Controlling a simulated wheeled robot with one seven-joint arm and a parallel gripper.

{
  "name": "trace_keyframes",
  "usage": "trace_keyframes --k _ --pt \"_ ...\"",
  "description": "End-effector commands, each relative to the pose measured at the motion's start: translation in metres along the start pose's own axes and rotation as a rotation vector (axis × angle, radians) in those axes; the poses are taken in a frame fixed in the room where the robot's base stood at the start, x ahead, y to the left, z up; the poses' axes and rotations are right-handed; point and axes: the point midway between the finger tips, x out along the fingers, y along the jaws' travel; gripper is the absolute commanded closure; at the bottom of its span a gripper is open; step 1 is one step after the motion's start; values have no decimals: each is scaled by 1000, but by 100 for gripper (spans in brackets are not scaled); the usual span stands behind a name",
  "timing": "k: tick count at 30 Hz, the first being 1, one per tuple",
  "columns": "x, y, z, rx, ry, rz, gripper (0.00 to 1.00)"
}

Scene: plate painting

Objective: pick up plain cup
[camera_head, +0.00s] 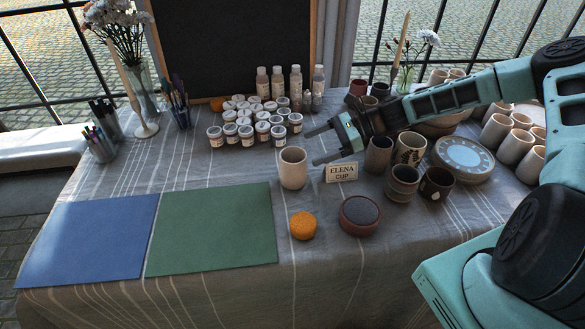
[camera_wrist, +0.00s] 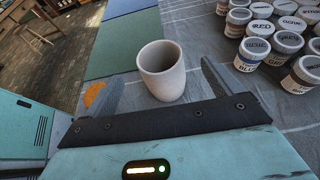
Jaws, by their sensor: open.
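The plain cup (camera_head: 293,168) is a cream, undecorated cup standing upright and empty on the cloth, left of a small "ELENA CUP" sign (camera_head: 341,172). My gripper (camera_head: 311,148) comes in from the right at the cup's height in the picture. Its two fingers point left and are spread apart, with nothing held. In the wrist view the plain cup (camera_wrist: 162,70) stands ahead, between the directions of the two open fingers (camera_wrist: 160,85). Its lower part is close to the gripper's front edge. I cannot tell whether either finger touches it.
Several paint jars (camera_head: 262,118) stand behind the cup. A blue mat (camera_head: 88,240) and a green mat (camera_head: 212,232) lie left. An orange sponge (camera_head: 303,225) and a round dark-topped pot (camera_head: 360,214) sit in front. Decorated cups (camera_head: 403,183) crowd the right.

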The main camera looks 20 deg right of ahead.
Motion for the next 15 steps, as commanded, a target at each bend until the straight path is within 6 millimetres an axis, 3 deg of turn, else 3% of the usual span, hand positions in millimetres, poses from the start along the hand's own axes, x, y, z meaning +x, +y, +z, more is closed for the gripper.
trace_keyframes --k 3,15 --pt "22 1 2 1 -3 4 9" --pt "60 2 1 1 -2 3 9"
